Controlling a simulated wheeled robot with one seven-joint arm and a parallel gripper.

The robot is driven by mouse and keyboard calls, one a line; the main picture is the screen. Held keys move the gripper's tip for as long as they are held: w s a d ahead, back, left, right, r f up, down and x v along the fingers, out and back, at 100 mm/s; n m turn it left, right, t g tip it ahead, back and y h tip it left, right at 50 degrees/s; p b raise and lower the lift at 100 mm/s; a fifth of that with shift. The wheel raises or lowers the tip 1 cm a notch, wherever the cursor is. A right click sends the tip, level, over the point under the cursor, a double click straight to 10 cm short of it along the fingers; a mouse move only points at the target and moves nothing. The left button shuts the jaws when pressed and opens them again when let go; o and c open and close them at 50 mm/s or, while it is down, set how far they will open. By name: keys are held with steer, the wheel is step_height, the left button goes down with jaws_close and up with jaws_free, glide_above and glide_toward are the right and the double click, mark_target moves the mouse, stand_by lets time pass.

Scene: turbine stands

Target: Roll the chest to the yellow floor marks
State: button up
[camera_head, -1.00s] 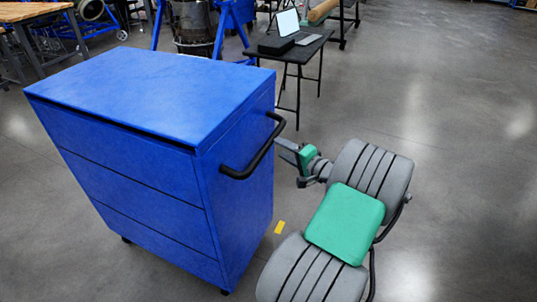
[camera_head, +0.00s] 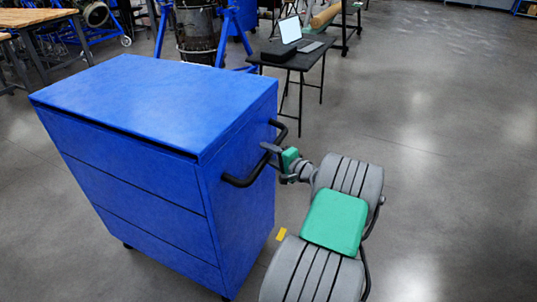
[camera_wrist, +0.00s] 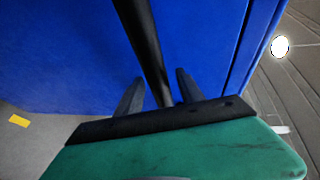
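The blue chest (camera_head: 150,110) with drawers stands upright on casters at the left of the head view. Its black handle (camera_head: 240,181) sticks out from its right side. My gripper (camera_head: 274,152) is at the handle. In the wrist view, the handle bar (camera_wrist: 148,45) runs between the two fingers of my gripper (camera_wrist: 158,82), which stand apart with gaps beside the bar. One yellow floor mark (camera_head: 281,234) shows on the floor right of the chest; it also shows in the wrist view (camera_wrist: 18,121). Any other marks are hidden or out of view.
A black table (camera_head: 300,62) with a laptop (camera_head: 291,30) stands behind the chest. A blue stand (camera_head: 163,28) holding a drum-like part is at the back. A wooden workbench (camera_head: 32,22) is at the back left. The floor on the right is clear.

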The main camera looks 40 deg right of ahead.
jaws_close()
stand_by(1.3)
